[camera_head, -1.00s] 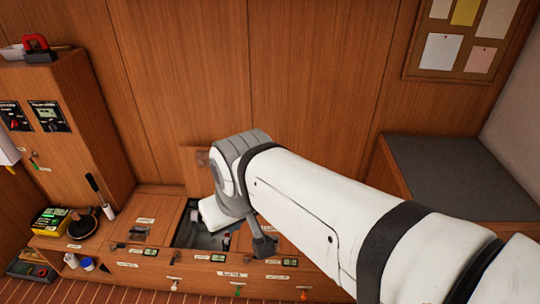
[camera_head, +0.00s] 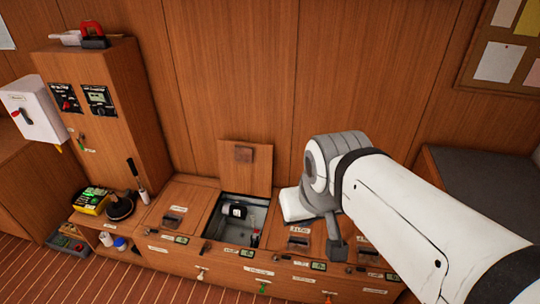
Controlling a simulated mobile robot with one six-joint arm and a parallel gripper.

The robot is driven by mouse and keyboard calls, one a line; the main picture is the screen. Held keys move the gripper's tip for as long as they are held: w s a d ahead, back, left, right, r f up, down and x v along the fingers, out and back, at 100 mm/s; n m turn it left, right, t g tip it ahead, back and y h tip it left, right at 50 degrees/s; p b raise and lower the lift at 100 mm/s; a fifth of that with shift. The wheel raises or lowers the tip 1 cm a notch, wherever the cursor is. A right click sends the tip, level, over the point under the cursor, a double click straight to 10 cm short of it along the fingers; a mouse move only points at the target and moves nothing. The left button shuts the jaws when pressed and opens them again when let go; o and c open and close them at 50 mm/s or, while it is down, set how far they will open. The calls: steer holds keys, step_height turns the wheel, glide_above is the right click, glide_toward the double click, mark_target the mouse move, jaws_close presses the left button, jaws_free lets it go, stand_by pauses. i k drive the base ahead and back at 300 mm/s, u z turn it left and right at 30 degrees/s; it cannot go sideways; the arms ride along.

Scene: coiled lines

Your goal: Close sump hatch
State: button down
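The open hatch lid (camera_head: 255,160), a wooden panel with a brown latch plate, stands upright against the wall behind its opening. The square sump opening (camera_head: 262,203) is uncovered in the bench top, with a grey interior and a dark and white fitting inside. My gripper (camera_head: 337,250) is at the end of the white arm, to the right of the opening and over the neighbouring hatch. It appears apart from the lid. Its fingers cannot be made out clearly, and my wrist and arm hide part of the bench.
Closed hatches with dark latches (camera_head: 172,218) flank the opening. The bench front (camera_head: 215,262) carries labels and small coloured handles. A tall cabinet (camera_head: 135,110) stands at the left, with a black round object (camera_head: 120,208) on a low shelf. A grey-topped block (camera_head: 480,180) is at the right.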

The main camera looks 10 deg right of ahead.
mark_target(246, 168)
steer(key=u, duration=0.05)
steer(key=i, duration=0.95)
steer(key=z, duration=0.05)
